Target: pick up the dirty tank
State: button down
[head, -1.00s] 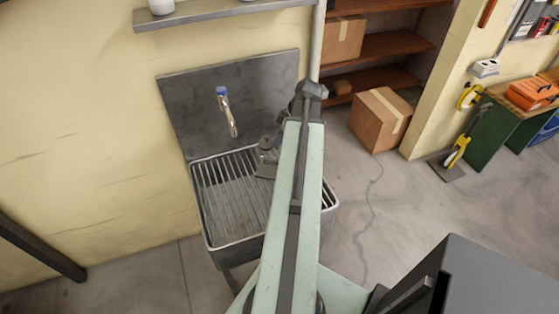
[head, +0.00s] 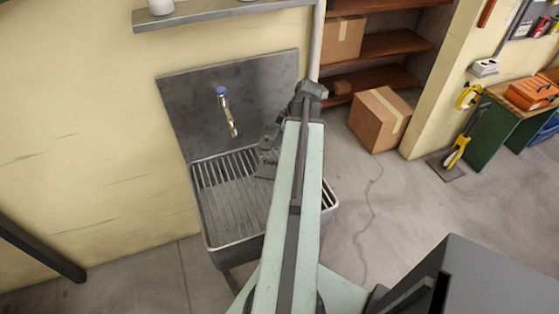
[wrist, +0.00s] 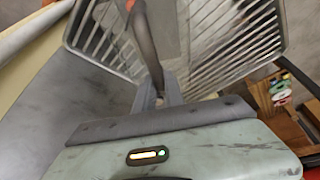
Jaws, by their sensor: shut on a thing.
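My gripper (wrist: 160,92) is shut on a narrow dark curved piece (wrist: 146,45), which appears to be a handle of the dirty tank. A reddish bit shows at the piece's far end, at the top edge of the wrist view. The rest of the tank cannot be made out clearly there. In the head view my gripper (head: 266,165) is over the back right of the grey sink (head: 207,222), partly behind my arm. The tank is not distinguishable in the head view, where my arm covers the sink's right part.
A slatted metal rack (head: 228,205) lies in the sink. A tap with a blue top (head: 227,112) juts from the backsplash left of my gripper. A shelf (head: 225,10) is above. A cardboard box (head: 380,120) stands on the floor to the right.

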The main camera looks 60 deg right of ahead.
jog(key=shift+r+p, duration=1.9)
jog(key=shift+s+d, duration=0.5)
jog(key=shift+s, duration=0.2)
jog(key=s+d+r+p, duration=0.4)
jog(key=s+d, duration=0.3)
jog(key=s, duration=0.4)
jog(key=shift+s+r+p, duration=0.2)
jog(key=shift+r+p, duration=0.15)
jog(key=shift+d, duration=0.1)
